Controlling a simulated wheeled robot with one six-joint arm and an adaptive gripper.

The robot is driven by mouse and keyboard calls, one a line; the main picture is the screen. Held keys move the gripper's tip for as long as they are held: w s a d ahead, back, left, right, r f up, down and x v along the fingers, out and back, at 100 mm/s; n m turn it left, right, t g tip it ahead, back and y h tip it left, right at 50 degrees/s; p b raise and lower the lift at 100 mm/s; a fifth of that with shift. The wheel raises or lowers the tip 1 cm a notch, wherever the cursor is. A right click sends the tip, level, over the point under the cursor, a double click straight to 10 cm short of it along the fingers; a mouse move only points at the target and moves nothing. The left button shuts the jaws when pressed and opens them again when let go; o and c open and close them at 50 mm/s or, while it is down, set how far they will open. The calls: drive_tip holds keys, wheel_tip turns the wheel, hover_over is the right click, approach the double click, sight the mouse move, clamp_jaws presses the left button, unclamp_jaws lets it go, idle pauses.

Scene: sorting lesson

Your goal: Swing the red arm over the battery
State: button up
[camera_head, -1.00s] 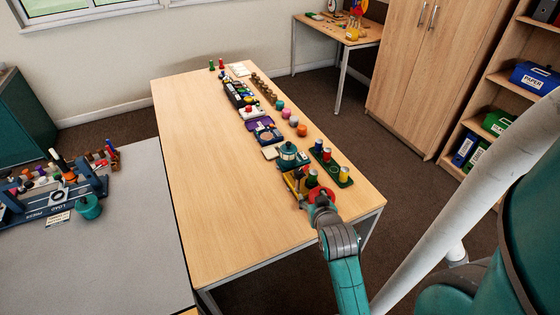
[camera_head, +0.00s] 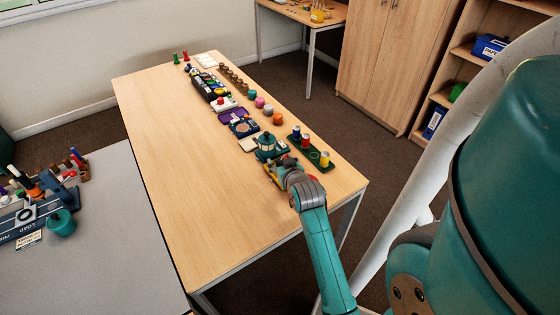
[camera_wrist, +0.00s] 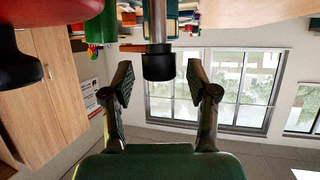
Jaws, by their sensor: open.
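My gripper (camera_wrist: 160,85) is open, with its two dark fingers apart in the wrist view. A metal rod with a black end (camera_wrist: 158,62) shows between and beyond the fingers; no contact is visible. A red part with a black end (camera_wrist: 20,50) is at the upper left of that view; I cannot tell whether it is the red arm. In the head view, my gripper is over the table's near right part, beside a teal-topped device (camera_head: 266,144). Yellow and red bits show there, largely hidden by my wrist. I cannot make out the battery.
A green tray (camera_head: 325,168) with coloured cylinders stands right of the device. A purple case (camera_head: 232,115), coloured round pieces and other kits run in a line to the far end. The left side of the wooden table (camera_head: 180,170) is clear. A grey table (camera_head: 95,240) stands left.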

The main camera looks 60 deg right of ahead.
drive_tip(key=shift+w+d+f, duration=0.2)
drive_tip(key=shift+w+d, duration=0.15)
clamp_jaws()
drive_tip(key=shift+m+g+h, duration=0.3)
drive_tip(key=shift+m+h, duration=0.1)
drive_tip(key=shift+m+g+h, duration=0.7)
drive_tip(key=shift+m+g, duration=0.4)
drive_tip(key=shift+m+g+h, duration=0.5)
drive_tip(key=shift+m+g, duration=0.8)
drive_tip(key=shift+g, duration=0.2)
